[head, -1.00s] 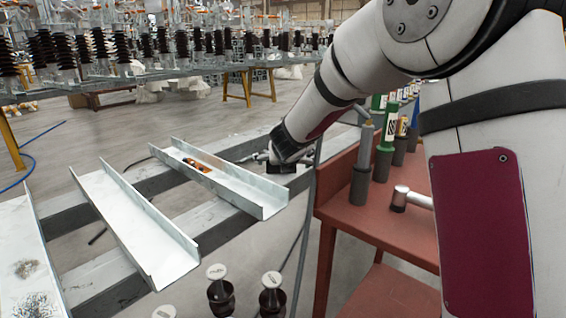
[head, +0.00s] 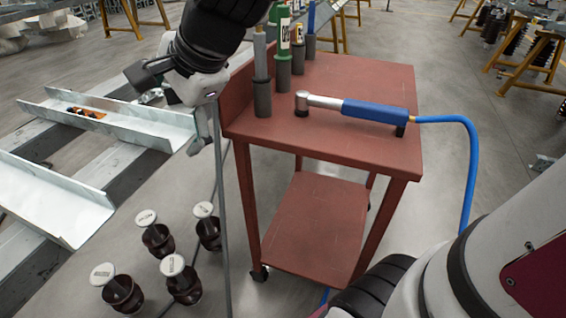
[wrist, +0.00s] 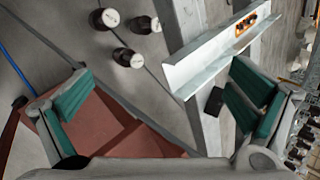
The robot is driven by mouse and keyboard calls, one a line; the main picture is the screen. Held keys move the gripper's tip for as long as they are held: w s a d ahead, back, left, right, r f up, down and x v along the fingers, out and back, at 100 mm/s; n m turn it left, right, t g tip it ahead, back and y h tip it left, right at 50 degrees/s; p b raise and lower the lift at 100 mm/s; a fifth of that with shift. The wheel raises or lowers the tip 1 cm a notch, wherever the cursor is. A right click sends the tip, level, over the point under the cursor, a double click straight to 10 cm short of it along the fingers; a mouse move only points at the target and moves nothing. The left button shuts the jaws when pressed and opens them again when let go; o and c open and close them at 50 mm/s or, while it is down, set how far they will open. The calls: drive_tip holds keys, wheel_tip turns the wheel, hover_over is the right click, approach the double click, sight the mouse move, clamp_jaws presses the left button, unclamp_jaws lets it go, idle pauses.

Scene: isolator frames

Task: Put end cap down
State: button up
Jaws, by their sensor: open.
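My gripper (head: 180,92) is open, in front of the red cart's left side and near the right end of a grey steel channel (head: 150,128). In the wrist view my gripper (wrist: 158,92) has its teal-padded fingers wide apart, with nothing held between them. I cannot pick out the end cap for certain. A small dark block (wrist: 213,101) shows beside the right finger, near the channel's end; I cannot tell what it is or whether it touches the finger. An orange and dark piece (head: 86,113) lies in the channel.
The red cart (head: 330,145) bears a blue-handled tool (head: 365,112) with a blue hose and several upright bottles and tools. Several dark insulators with white tops (head: 172,265) stand low in front. Another channel (head: 50,205) lies at the left. The cart's front top is mostly clear.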

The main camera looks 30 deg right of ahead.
drive_tip(key=s+d+f+n+g+h, duration=0.1)
drive_tip(key=s+d+n+g, duration=0.1)
drive_tip(key=s, duration=0.7)
drive_tip(key=s+d+f+n+g+h, duration=0.1)
drive_tip(key=s+d+f+n+g, duration=0.1)
drive_tip(key=s+d+n, duration=0.2)
drive_tip(key=s+d+f+n+g+h, duration=0.2)
drive_tip(key=s+n, duration=0.6)
drive_tip(key=s, duration=0.7)
drive_tip(key=shift+s+d+f, duration=0.15)
drive_tip(key=shift+s+d, duration=0.1)
drive_tip(key=shift+d, duration=0.6)
wheel_tip(320, 180, up, 32)
drive_tip(key=t+p, duration=0.3)
drive_tip(key=p, duration=2.6)
drive_tip(key=shift+d+f+n+t+p, duration=0.2)
drive_tip(key=shift+f+n+t+p, duration=0.1)
drive_tip(key=shift+t, duration=0.1)
